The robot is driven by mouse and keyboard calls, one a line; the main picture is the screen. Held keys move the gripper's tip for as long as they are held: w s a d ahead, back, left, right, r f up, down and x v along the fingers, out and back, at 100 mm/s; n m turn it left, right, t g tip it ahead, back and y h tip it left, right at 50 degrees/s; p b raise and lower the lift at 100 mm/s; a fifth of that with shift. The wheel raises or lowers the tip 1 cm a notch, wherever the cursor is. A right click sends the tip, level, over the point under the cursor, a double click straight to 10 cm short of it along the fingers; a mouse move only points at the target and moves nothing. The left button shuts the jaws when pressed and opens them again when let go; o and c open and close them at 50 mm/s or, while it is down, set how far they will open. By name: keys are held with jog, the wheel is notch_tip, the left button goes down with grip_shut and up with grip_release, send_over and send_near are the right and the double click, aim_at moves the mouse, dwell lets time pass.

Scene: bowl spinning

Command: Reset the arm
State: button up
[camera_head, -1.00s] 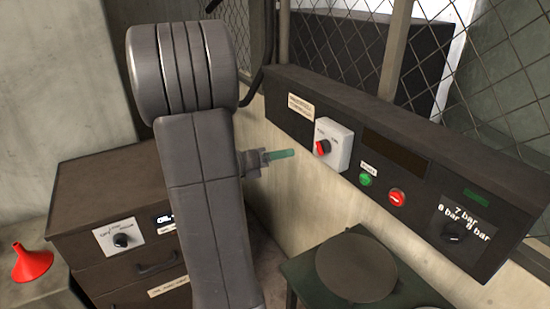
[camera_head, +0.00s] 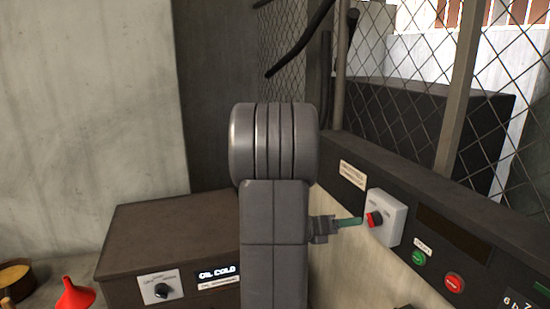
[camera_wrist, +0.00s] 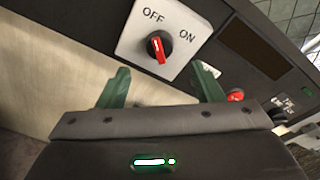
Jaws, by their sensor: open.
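My arm stands upright in the middle of the head view, and my gripper (camera_head: 350,221) points right toward the control panel. In the wrist view my gripper (camera_wrist: 160,88) shows two green fingers spread apart with nothing between them. Beyond them is a white switch box (camera_wrist: 165,40) with a red knob (camera_wrist: 158,47) and the words OFF and ON. The knob looks nearer to OFF, but I cannot tell its exact setting. The same switch box (camera_head: 390,215) is just right of the fingertips in the head view. I cannot tell whether the fingers touch it.
The control panel (camera_head: 465,265) carries a green button (camera_head: 419,257) and a red button (camera_head: 454,283). A brown cabinet (camera_head: 150,230) with an "OIL COLD" display (camera_head: 217,272) stands at left, beside a red funnel (camera_head: 75,294). A wire mesh fence (camera_head: 430,100) rises behind the panel.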

aim_at(368, 220)
jog(key=p+x, duration=0.1)
jog(key=x, duration=0.7)
jog(key=shift+p, duration=0.3)
